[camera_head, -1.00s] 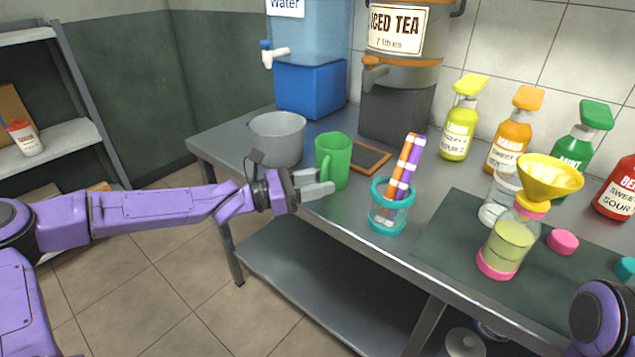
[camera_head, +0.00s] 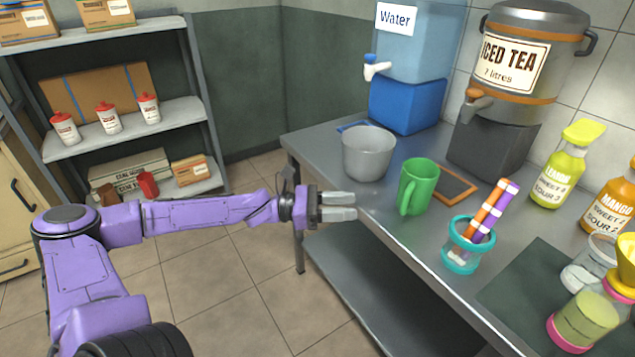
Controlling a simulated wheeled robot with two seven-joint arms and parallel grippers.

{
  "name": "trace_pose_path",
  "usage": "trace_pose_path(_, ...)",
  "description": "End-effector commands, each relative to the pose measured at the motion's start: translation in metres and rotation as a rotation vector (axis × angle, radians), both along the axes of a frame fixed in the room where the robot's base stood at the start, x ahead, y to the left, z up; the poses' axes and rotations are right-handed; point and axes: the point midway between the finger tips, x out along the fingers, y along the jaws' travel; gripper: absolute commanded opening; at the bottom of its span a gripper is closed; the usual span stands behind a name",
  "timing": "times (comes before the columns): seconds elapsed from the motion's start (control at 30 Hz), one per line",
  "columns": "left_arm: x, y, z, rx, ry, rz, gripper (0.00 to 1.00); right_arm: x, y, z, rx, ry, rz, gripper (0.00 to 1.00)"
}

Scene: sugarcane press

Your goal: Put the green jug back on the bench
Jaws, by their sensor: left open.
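My right gripper is outside the view.
A grey pot (camera_head: 368,154) stands left of the jug. Water (camera_head: 405,105) and iced tea (camera_head: 497,145) dispensers are behind. A shelf unit (camera_head: 185,110) stands at left.

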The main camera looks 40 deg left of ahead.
Motion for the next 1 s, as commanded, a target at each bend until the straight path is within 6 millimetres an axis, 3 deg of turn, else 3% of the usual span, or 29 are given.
trace_pose_path(0.13, 0.000, -0.002, -0.004, 0.010, 0.006, -0.002, 0.41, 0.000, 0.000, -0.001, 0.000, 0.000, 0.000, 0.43)
trace_pose_path(0.23, -0.002, -0.022, -0.034, 0.123, 0.063, -0.016, 0.41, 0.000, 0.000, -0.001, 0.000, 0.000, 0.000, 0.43)
trace_pose_path(0.27, -0.005, -0.033, -0.052, 0.186, 0.094, -0.025, 0.41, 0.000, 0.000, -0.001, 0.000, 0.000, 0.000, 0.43)
trace_pose_path(0.33, -0.020, -0.058, -0.108, 0.393, 0.171, -0.060, 0.41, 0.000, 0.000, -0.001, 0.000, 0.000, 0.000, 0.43)
trace_pose_path(0.43, -0.069, -0.079, -0.201, 0.775, 0.251, -0.163, 0.41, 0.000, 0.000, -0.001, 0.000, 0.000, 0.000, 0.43)
trace_pose_path(0.5, -0.117, -0.076, -0.258, 1.059, 0.261, -0.272, 0.41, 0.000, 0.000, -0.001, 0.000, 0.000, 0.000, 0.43)
trace_pose_path(0.6, -0.191, -0.053, -0.313, 1.460, 0.196, -0.485, 0.41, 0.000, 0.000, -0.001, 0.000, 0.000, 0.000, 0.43)
trace_pose_path(0.7, -0.247, -0.020, -0.334, 1.790, 0.047, -0.714, 0.41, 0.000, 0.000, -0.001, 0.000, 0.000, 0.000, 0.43)
trace_pose_path(0.8, -0.277, 0.005, -0.333, 2.005, -0.124, -0.895, 0.41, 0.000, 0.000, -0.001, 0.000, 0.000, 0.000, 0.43)
trace_pose_path(1.0, -0.292, 0.020, -0.325, 2.158, -0.300, -1.032, 0.41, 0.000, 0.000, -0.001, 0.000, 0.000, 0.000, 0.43)
